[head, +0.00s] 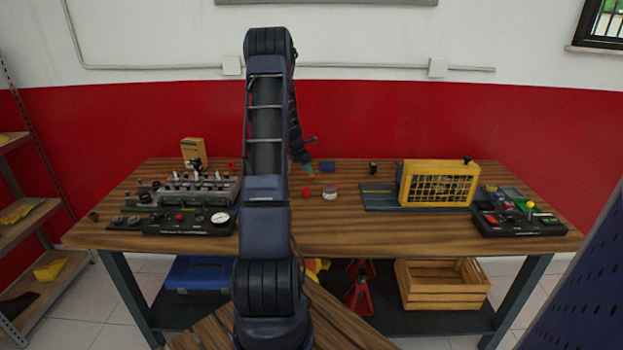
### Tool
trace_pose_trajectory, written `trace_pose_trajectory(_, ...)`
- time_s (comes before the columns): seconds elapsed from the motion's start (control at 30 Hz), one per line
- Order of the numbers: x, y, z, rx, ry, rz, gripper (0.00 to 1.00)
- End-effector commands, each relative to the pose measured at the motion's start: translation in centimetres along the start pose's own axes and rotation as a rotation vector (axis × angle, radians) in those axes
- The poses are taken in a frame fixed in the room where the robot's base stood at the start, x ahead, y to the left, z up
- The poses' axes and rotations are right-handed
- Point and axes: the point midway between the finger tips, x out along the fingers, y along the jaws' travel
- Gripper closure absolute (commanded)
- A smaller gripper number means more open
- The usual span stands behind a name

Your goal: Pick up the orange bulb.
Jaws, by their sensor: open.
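A small orange round knob-like thing (530,206) stands up from the black control panel (500,229) at the right end of the workbench. It looks like the orange bulb, though it is too small here to be sure. My gripper (307,166) hangs at the end of my arm over the middle back of the bench, partly hidden behind the arm links. It is open, well to the left of the orange thing and apart from it. I see nothing held in it.
A yellow caged unit (438,185) stands on the wooden bench (370,234) between my gripper and the right panel. A grey engine trainer (190,190) with a gauge panel (183,220) fills the left. Small items (329,193) lie mid-bench. The front middle is clear.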

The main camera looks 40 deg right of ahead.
Motion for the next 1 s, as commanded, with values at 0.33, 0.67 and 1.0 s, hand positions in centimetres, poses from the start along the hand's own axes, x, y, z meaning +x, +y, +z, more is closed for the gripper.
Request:
trace_pose_trajectory(0.33, 4.2, -0.1, -0.1, 0.001, 0.001, -0.001, 0.53)
trace_pose_trajectory(0.67, 4.9, -0.1, -0.1, 0.001, 0.0, 0.0, 0.58)
trace_pose_trajectory(1.0, 4.8, -0.2, -0.1, 0.0, 0.0, -0.001, 0.99)
